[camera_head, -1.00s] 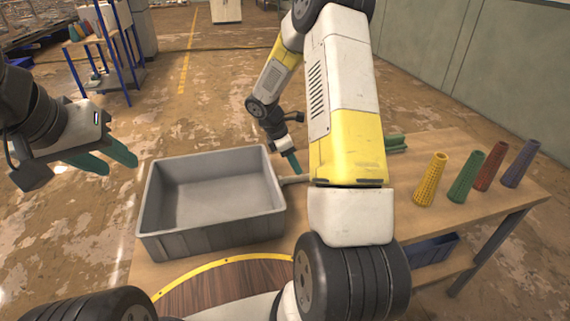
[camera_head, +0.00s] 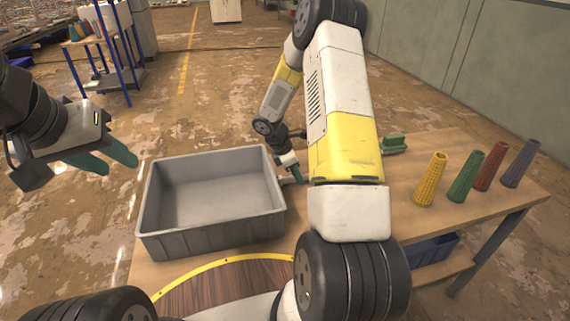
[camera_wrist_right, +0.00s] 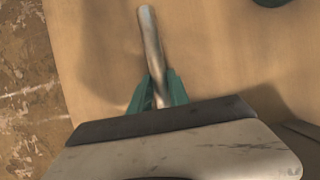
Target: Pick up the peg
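The peg is a smooth grey metal rod (camera_wrist_right: 150,40) lying on the wooden table in the right wrist view. In the head view only a pale bit of it shows by the grey bin's right side. My right gripper (camera_wrist_right: 160,88) has its green fingers on either side of the peg's near part, with a slight gap on the right. In the head view this gripper (camera_head: 297,174) is low at the table, partly hidden by my right arm. My left gripper (camera_head: 105,160) is open and empty, left of the bin.
A grey bin (camera_head: 165,241) stands on the table (camera_head: 405,180), left of my right gripper. A green object (camera_head: 394,143) lies behind my right arm. Yellow (camera_head: 430,180), green (camera_head: 466,177), red (camera_head: 489,167) and purple (camera_head: 520,164) cones stand at the right. A blue bin (camera_head: 432,250) is below.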

